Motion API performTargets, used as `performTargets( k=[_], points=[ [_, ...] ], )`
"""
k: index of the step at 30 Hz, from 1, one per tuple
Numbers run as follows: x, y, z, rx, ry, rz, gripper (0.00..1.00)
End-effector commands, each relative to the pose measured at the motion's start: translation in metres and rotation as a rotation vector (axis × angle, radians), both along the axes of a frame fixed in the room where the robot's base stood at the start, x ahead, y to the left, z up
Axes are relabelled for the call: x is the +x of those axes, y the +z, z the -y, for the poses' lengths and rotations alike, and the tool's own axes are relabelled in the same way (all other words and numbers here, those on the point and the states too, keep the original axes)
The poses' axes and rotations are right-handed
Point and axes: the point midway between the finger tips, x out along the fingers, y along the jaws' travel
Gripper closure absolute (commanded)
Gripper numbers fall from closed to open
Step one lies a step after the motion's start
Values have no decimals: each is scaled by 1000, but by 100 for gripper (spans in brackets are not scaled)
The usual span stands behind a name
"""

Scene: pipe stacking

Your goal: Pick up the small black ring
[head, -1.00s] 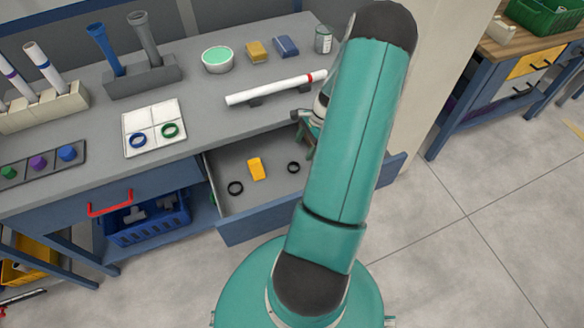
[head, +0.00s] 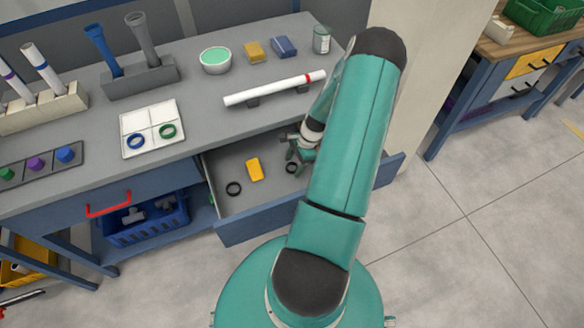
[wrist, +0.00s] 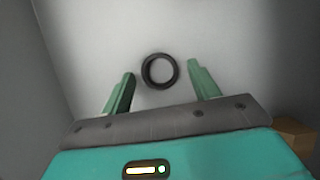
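A small black ring (wrist: 160,71) lies flat on the pale drawer floor in the wrist view, just beyond and between my fingertips. In the head view the same ring (head: 291,168) shows at the right of the open drawer, partly hidden by my gripper. My gripper (wrist: 160,78) is open and empty, with one green finger on each side of the ring. Neither finger visibly touches it. In the head view my gripper (head: 297,160) is inside the drawer area; its height over the floor is hard to tell. A second black ring (head: 233,189) lies at the drawer's left.
The open drawer (head: 262,222) has walls close around my gripper. A yellow block (head: 254,170) lies between the two black rings. Above, the bench holds a white pipe (head: 275,88) and a white tray (head: 150,112) with blue and green rings.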

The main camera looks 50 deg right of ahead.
Motion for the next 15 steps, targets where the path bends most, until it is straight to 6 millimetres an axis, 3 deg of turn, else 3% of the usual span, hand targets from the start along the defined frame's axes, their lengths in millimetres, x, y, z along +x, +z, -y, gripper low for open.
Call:
performTargets(
  k=[1,6,15],
  points=[
    [0,0,0,0,0,0,50],
    [0,0,0,0,0,0,83],
    [0,1,0,0,0,0,83]
  ],
)
